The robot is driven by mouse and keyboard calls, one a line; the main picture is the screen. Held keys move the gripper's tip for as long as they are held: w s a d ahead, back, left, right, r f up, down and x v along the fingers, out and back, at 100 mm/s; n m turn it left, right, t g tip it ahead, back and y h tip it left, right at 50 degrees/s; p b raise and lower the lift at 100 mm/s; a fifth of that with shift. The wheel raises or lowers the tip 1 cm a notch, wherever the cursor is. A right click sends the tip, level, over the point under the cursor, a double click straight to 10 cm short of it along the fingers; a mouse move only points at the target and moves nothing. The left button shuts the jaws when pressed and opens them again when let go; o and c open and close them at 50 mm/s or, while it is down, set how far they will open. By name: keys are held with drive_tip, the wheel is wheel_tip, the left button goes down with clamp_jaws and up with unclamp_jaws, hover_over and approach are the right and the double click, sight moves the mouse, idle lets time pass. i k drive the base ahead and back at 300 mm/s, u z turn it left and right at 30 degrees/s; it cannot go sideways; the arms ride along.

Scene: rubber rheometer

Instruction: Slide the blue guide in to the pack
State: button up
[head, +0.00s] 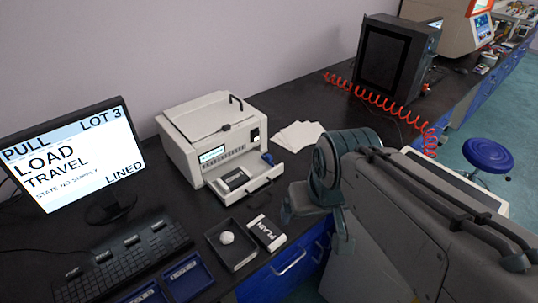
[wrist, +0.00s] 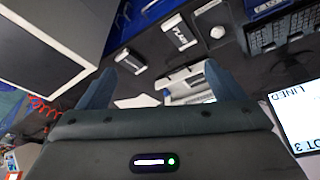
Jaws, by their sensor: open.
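The white bench machine (head: 212,128) has its front drawer (head: 262,178) pulled out. A dark pack with a pale label (head: 234,180) lies in the left part of the drawer. A small blue piece, which looks like the blue guide (head: 267,158), sits at the drawer's right rear, apart from the pack. My gripper (head: 314,218) is right of the drawer and in front of it, apart from both. In the wrist view my gripper (wrist: 160,72) has its two fingers wide apart with nothing held between them. The machine (wrist: 185,85) shows partly beyond the fingers; the guide cannot be made out there.
A box marked PLAIN (head: 267,233) and a dark tray (head: 243,264) with a white ball (head: 227,238) stand before the drawer. Blue trays (head: 187,277), a keyboard (head: 105,262) and a monitor (head: 72,150) are left. White sheets (head: 298,135) lie right of the machine.

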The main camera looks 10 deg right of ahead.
sight(268, 157)
drive_tip(key=u, duration=0.45)
drive_tip(key=k, duration=1.1)
drive_tip(key=z, duration=0.55)
drive_tip(key=i, duration=1.4)
drive_tip(key=u, duration=0.35)
